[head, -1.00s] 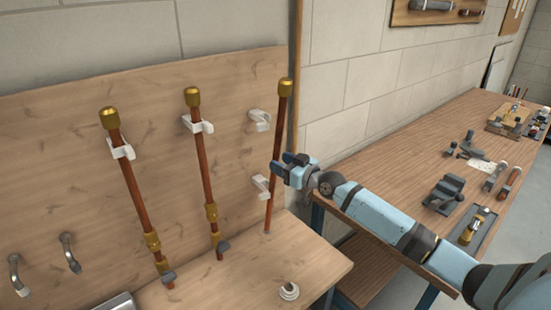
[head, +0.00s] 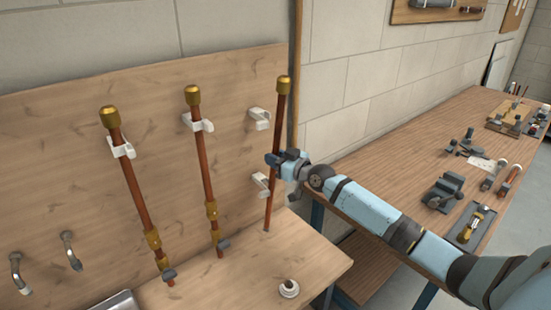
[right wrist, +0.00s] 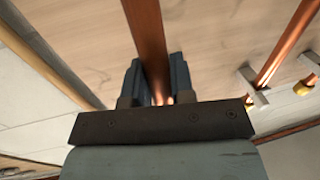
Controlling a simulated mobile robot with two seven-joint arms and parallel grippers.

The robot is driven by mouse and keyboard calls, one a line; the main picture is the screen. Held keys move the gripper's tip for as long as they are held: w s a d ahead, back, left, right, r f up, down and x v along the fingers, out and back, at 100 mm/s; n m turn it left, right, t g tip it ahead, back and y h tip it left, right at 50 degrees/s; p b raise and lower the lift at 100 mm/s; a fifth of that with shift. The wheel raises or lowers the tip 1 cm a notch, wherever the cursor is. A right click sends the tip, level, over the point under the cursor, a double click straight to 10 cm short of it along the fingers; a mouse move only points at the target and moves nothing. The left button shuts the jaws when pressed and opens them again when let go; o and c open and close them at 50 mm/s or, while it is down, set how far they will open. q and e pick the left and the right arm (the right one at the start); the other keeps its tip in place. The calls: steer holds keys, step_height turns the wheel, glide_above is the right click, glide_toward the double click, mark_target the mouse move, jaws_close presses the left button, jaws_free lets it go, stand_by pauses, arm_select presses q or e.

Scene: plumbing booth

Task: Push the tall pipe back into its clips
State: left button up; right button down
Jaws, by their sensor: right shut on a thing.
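The tall copper pipe (head: 277,125) with a brass cap stands nearly upright at the right end of the wooden backboard, leaning a little. Its upper white clip (head: 260,118) is to the left of it, with a visible gap. Its lower white clip (head: 261,182) is close beside it; I cannot tell whether they touch. My right gripper (head: 274,160) is shut on the pipe between the two clip heights. In the right wrist view the pipe (right wrist: 147,45) runs between the two dark fingers. My left gripper is not in view.
Two other copper pipes, one in the middle (head: 205,165) and one at left (head: 132,180), are in clips. A small white round fitting (head: 289,288) sits on the bench shelf (head: 240,285). A workbench (head: 385,170) with tools stands at right.

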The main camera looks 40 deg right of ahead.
steer(key=shift+g+h, duration=0.3)
steer(key=shift+g, duration=0.6)
steer(key=w, duration=0.3)
steer(key=w+p, duration=0.1)
steer(key=w, duration=0.1)
steer(key=shift+a+r, duration=0.15)
steer(key=shift+r, duration=0.1)
steer(key=shift+w, duration=0.1)
steer(key=shift+r, duration=0.1)
steer(key=c, duration=1)
jaws_free()
steer(key=shift+w, duration=0.15)
steer(key=shift+o, duration=0.2)
steer(key=shift+w+f, duration=0.15)
steer(key=shift+f, duration=0.05)
steer(key=b+v, duration=0.2)
steer(key=v, duration=1.2)
steer(key=shift+w+a+r, duration=0.1)
